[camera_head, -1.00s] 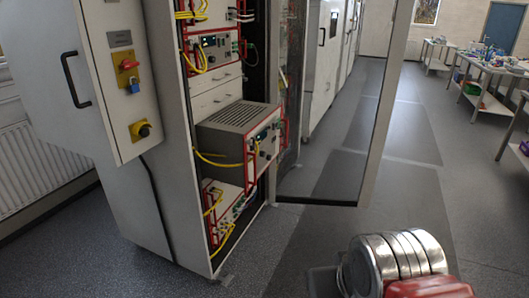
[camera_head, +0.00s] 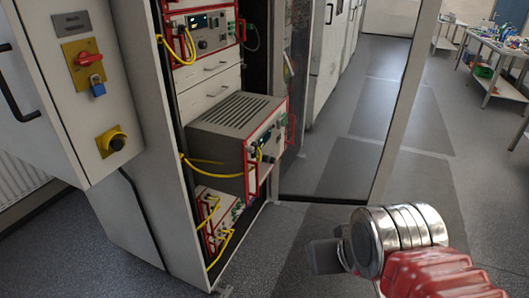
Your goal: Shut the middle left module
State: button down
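The middle module (camera_head: 238,115) is a grey box with a vented top and a red-edged front panel. It sticks out of the rack, well forward of the white drawers above it. Yellow cables run to its front. My gripper (camera_head: 322,256) is low at the right of the picture, in front of the module and below its front panel, apart from it. Only dark grey parts of the gripper show beside the silver wrist, so whether its fingers are open or shut cannot be seen.
The cabinet (camera_head: 160,150) holds an upper module (camera_head: 203,35) and a lower module (camera_head: 218,215), both seated. A glass door (camera_head: 335,120) stands open to the right. A side panel with a red switch (camera_head: 88,60) is at left. Floor around my arm is clear.

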aim_at(223, 133)
jog(key=u, duration=0.35)
jog(key=i, duration=1.4)
jog(key=u, duration=0.45)
